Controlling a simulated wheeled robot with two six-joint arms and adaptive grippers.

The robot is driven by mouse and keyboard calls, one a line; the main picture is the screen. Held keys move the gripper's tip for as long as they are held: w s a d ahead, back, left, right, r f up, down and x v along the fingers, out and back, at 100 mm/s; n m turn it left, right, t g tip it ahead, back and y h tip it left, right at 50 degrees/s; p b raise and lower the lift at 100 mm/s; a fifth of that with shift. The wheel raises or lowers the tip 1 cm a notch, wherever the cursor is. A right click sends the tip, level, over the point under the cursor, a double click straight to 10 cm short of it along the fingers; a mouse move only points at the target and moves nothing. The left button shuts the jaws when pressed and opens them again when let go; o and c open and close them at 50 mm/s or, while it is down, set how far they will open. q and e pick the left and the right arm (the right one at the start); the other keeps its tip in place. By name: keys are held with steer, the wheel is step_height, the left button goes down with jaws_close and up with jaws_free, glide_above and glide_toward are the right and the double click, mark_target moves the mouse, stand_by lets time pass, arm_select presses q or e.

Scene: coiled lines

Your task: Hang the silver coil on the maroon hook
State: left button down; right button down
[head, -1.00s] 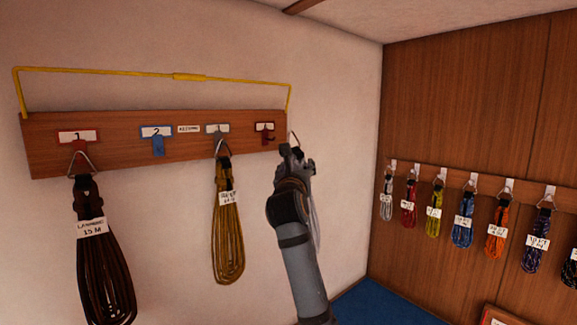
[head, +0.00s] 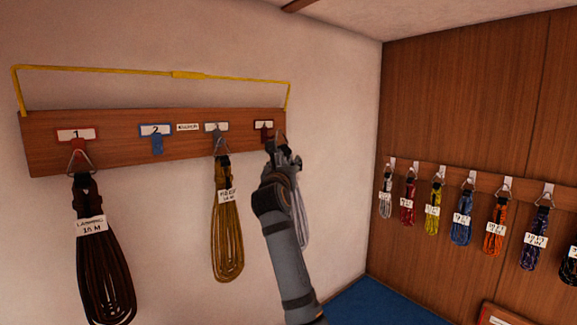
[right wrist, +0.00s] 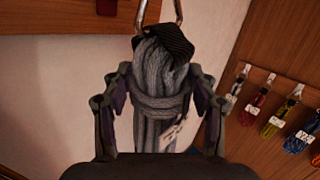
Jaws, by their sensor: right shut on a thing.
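The silver coil (right wrist: 160,85) is a grey rope bundle with a dark band and a metal ring (right wrist: 176,12) at its top. My right gripper (head: 284,158) is shut on it near its top; the fingers show on both sides of the rope in the right wrist view (right wrist: 158,100). In the head view a strip of the silver coil (head: 302,215) hangs behind my right arm. The maroon hook (head: 264,136) is at the right end of the wooden wall board (head: 100,122). My gripper is right beside and below it; whether ring and hook touch is hidden. My left gripper is not in view.
A dark brown coil (head: 100,260) hangs on the red hook and a golden coil (head: 227,235) on the grey hook. The blue hook (head: 157,146) is empty. A yellow rod (head: 130,71) runs above the board. Several coils hang on the right wall's rail (head: 425,171).

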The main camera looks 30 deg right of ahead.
steer(key=shift+w+a+f, duration=0.1)
steer(key=shift+w+a, duration=0.05)
steer(key=shift+w, duration=0.7)
steer(key=shift+w+a, duration=0.15)
steer(key=shift+w, duration=0.65)
steer(key=shift+w+a+f, duration=0.1)
steer(key=shift+w+f, duration=0.4)
steer(key=shift+w, duration=0.05)
steer(key=shift+c, duration=1.6)
jaws_free()
steer(key=shift+f, duration=0.1)
